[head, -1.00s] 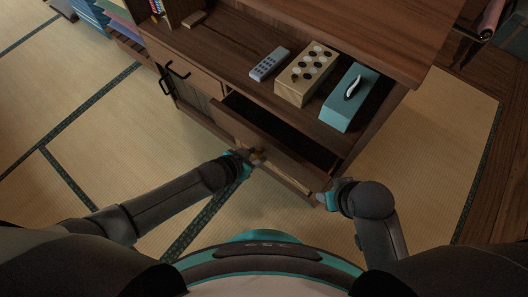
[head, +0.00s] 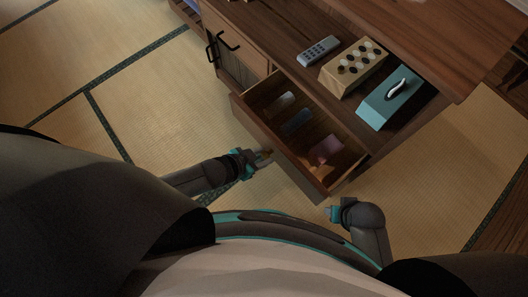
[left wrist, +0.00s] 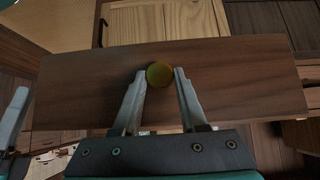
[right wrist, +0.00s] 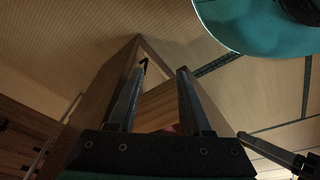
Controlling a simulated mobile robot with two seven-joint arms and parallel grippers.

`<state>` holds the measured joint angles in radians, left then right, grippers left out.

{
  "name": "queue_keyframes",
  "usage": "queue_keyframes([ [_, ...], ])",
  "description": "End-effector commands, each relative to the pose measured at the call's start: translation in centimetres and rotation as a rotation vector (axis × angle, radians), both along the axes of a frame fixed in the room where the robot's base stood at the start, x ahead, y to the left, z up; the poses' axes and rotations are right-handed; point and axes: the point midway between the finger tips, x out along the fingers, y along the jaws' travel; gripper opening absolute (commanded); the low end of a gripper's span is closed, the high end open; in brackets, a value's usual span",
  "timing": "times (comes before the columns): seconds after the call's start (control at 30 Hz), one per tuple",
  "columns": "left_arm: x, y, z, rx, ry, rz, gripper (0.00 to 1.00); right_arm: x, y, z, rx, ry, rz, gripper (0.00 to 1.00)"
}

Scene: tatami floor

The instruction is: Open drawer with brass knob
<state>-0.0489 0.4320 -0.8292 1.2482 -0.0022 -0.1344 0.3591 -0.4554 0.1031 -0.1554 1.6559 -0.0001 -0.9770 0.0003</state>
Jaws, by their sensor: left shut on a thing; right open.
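The drawer (head: 292,172) of the dark wooden cabinet is pulled well out, and its inside shows in the head view. A grey item (head: 285,100), a dark blue item (head: 297,122) and a pink item (head: 326,149) lie in it. The round brass knob (left wrist: 159,75) is on the drawer front (left wrist: 230,75) in the left wrist view. My left gripper (head: 262,157) is shut on the knob, one finger on each side. My right gripper (head: 328,211) is open and empty, near the drawer's right front corner. In the right wrist view its fingers (right wrist: 158,80) stand apart.
On the cabinet stand a grey remote (head: 318,50), a wooden box with black and white discs (head: 354,66) and a teal tissue box (head: 390,103). A cabinet door with black handles (head: 228,42) is left of the drawer. Tatami floor (head: 70,120) is clear at left.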

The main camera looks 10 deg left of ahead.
Motion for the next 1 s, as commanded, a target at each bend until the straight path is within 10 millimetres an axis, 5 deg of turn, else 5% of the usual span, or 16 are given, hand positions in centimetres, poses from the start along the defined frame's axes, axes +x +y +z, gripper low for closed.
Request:
queue_keyframes([
  [0.13, -0.2, 0.0, -0.1, 0.002, 0.003, -0.001, 0.00, 0.0, 0.0, 0.0, 0.000, 0.000, 0.000, 0.50],
  [0.17, -0.1, 0.0, -0.1, 0.002, 0.003, -0.001, 0.45, 0.0, 0.0, 0.0, 0.000, 0.000, 0.000, 0.50],
  [0.4, -0.1, 0.0, -0.1, 0.002, 0.001, -0.001, 0.70, 0.0, 0.0, 0.0, 0.000, 0.000, 0.000, 0.50],
  [1.0, -0.4, 0.4, 0.6, 0.002, 0.001, 0.000, 0.70, -0.2, -0.3, -0.8, -0.003, 0.000, 0.000, 0.50],
])
